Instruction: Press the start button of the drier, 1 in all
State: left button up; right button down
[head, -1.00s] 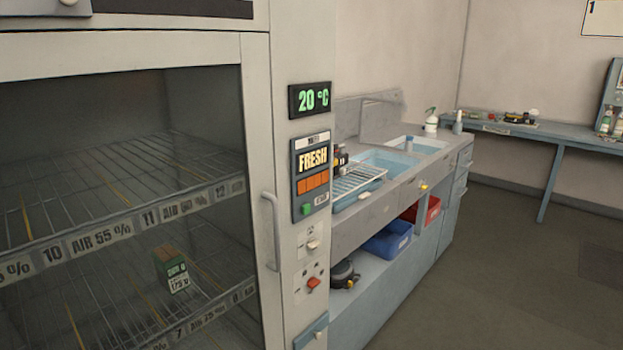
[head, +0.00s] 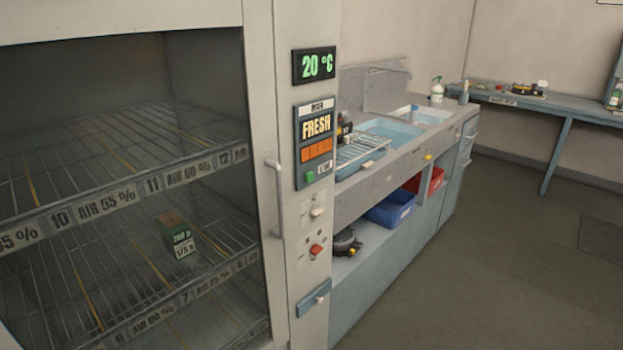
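The drier (head: 262,90) is a tall pale cabinet filling the left of the head view, its glass-fronted door apparently closed. Its front column has a green "20 °C" display (head: 314,66) and below it a dark panel (head: 316,140) reading "FRESH" with orange blocks. A small green button (head: 309,176) sits at that panel's lower left. Lower down are a pale switch (head: 317,211) and a red button (head: 316,249). I cannot read which control is marked start. Neither of my grippers is in view.
A vertical door handle (head: 276,198) sticks out left of the controls. A sink counter (head: 400,165) with a wire rack (head: 362,150) and blue bin (head: 390,210) adjoins the drier. Inside, a small green box (head: 178,235) sits on a wire shelf. Floor (head: 500,260) at right is clear.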

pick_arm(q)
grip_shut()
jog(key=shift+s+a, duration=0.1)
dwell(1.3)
